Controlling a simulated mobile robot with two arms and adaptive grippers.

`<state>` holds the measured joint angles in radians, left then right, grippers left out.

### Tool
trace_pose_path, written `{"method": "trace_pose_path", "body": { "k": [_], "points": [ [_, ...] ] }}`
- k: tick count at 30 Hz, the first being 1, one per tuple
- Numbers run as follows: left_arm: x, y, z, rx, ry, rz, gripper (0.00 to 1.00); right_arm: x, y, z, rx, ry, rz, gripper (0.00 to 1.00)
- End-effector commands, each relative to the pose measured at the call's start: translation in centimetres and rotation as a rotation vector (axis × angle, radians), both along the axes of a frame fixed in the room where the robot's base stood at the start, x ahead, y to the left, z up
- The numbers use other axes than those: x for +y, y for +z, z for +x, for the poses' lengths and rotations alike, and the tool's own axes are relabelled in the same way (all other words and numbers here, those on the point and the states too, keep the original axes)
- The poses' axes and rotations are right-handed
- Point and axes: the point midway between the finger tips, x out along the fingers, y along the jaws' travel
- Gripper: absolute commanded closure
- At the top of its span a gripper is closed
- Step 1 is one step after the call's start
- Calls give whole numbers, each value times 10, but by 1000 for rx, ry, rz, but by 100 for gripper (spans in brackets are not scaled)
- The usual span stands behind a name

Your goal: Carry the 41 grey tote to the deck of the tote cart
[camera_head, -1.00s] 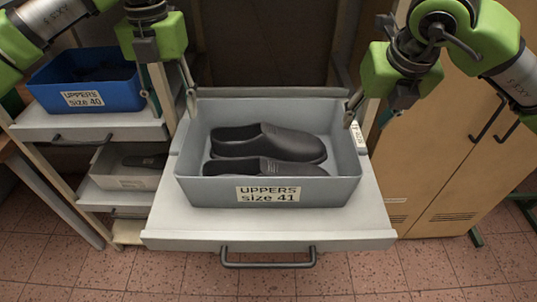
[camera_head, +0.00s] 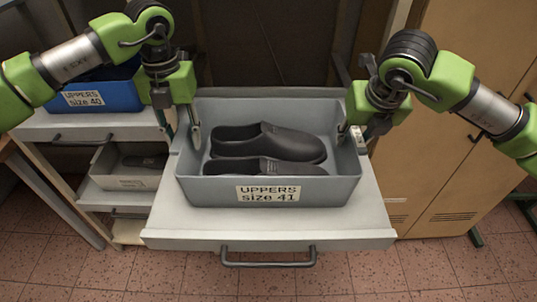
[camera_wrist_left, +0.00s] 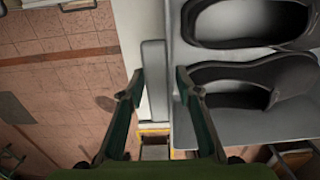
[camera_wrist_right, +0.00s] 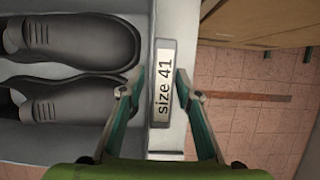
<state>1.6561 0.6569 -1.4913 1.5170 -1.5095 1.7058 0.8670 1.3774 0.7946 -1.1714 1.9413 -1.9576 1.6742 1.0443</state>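The grey size 41 tote (camera_head: 335,192) sits on a pulled-out light grey drawer shelf (camera_head: 372,222) and holds dark shoe-shaped pieces (camera_head: 268,144). My left gripper (camera_head: 194,138) is at the tote's left wall; in the left wrist view its open fingers (camera_wrist_left: 158,78) stand on either side of that wall's rim (camera_wrist_left: 154,62). My right gripper (camera_head: 350,136) is at the right wall; in the right wrist view its open fingers (camera_wrist_right: 160,78) straddle the rim, with a "size 41" label (camera_wrist_right: 164,85) between them. Neither gripper visibly pinches the wall. I cannot identify the tote cart in any view.
A blue size 40 tote (camera_head: 112,97) stands on another shelf at the left, with a lighter grey bin (camera_head: 112,170) below. A wooden cabinet (camera_head: 440,160) stands at the right. The shelf has a dark front handle (camera_head: 268,262). Tiled floor (camera_head: 330,285) is clear in front.

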Motion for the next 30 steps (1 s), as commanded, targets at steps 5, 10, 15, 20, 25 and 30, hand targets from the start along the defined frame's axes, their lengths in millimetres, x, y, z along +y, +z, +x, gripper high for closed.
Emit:
{"method": "trace_pose_path", "body": {
  "k": [5, 10, 15, 20, 25, 30],
  "points": [
    [0, 0, 0, 0, 0, 0, 100, 0, 0, 0, 0, 0, 0, 100],
    [0, 1, 0, -2, 0, 0, 100, 0, 1, 0, -3, 1, 0, 100],
    [0, 4, 0, -2, 0, 1, 100, 0, 4, 0, -3, 1, 0, 100],
    [0, 14, 0, -2, -1, 1, 100, 0, 14, 0, -3, 1, -2, 100],
    [0, 30, 0, -2, -1, 2, 100, 0, 30, 0, -2, 1, -2, 100],
    [0, 46, 0, -1, -1, 2, 100, 0, 46, 0, -2, 2, -2, 100]
  ]
}}
